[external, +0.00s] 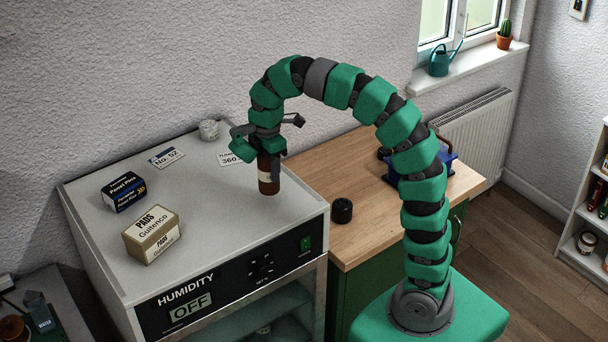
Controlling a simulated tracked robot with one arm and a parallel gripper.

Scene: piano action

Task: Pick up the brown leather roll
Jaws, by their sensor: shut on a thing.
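The brown leather roll (268,184) is a small upright cylinder with a pale band, over the right part of the humidity cabinet's top (215,215). My gripper (268,160) points down from above and is shut on the roll's upper part. The fingers hide the top of the roll. I cannot tell whether its lower end touches the cabinet top or is just above it.
A tan pads box (152,236), a blue pins box (123,192), a white jar (209,130) and two cards share the cabinet top. A black cylinder (342,211) stands on the wooden counter (375,226). The cabinet top's front middle is clear.

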